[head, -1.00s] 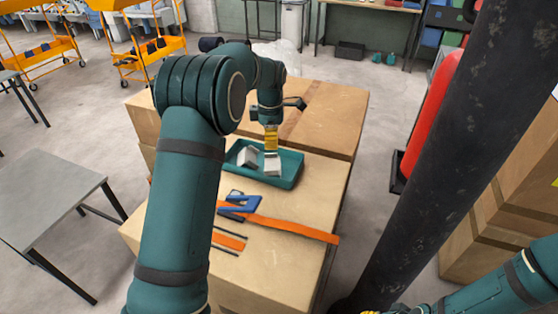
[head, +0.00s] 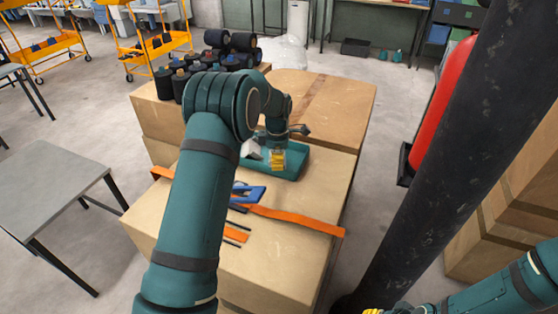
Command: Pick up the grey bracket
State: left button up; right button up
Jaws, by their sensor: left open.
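A light grey piece, which looks like the grey bracket (head: 252,150), lies in the left part of a teal tray (head: 295,168) on the cardboard boxes. It is partly hidden by my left arm. My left gripper (head: 277,166) points down into the tray, just right of this piece, with its yellow fingers low over the tray floor. It is open, and I cannot make out anything between its fingers. Only a yellow bit of my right gripper (head: 373,311) shows at the bottom edge; its fingers are cut off.
A blue tool (head: 248,193), an orange strap (head: 295,218) and dark strips lie in front of the tray. Several dark spools (head: 212,62) stand behind my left arm. A black post (head: 425,165) rises at right. A grey table (head: 60,188) stands at left.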

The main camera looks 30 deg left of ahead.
pick_arm(q)
jog(key=shift+f, duration=0.4)
grip_shut()
jog(key=shift+r, duration=0.1)
notch_tip(320, 180, up, 9)
jog(key=shift+r+p, duration=0.1)
jog(key=shift+p, duration=1)
jog(key=w+f+m, duration=0.1)
jog(key=f, duration=0.2)
jog(key=a+f+m+b, duration=0.1)
jog(key=f+m, duration=0.1)
jog(key=f, duration=0.1)
jog(key=w+f+m+y, duration=0.1)
jog(key=f, duration=0.1)
jog(key=shift+w+a+f+m+t, duration=0.15)
jog(key=shift+w+f+m+t, duration=0.15)
jog(key=shift+f+t, duration=0.1)
jog(key=shift+r, duration=0.1)
